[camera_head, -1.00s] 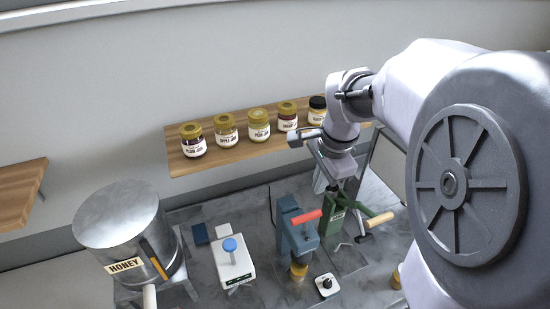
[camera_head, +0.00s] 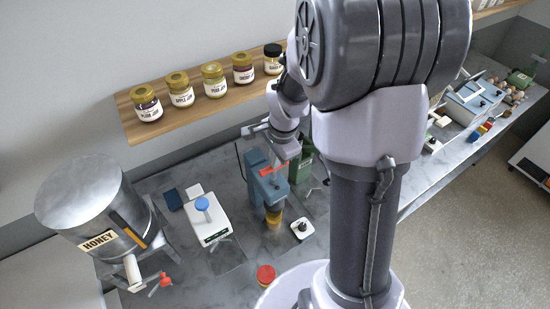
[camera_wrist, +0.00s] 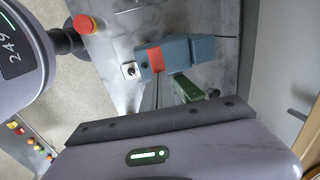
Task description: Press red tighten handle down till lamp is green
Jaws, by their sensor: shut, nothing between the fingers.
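The blue press (camera_head: 267,190) stands on the grey bench with its red handle (camera_head: 270,172) pointing left from its top. A jar with a yellow lid (camera_head: 273,216) is under its head. My gripper (camera_head: 286,153) is shut and empty, just above and behind the handle's right end; I cannot tell whether it touches. In the wrist view, the red handle (camera_wrist: 155,60) and blue press (camera_wrist: 177,54) show beyond the dark edge of my gripper, whose fingertips are not clear. I cannot make out a lit lamp on the press.
A green tool (camera_head: 304,160) stands close behind the press. A small white box with a black knob (camera_head: 302,228) lies at its right. A scale (camera_head: 207,217) and a honey tank (camera_head: 90,205) are left. A jar shelf (camera_head: 190,104) is above. A red-topped thing (camera_head: 265,274) is in front.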

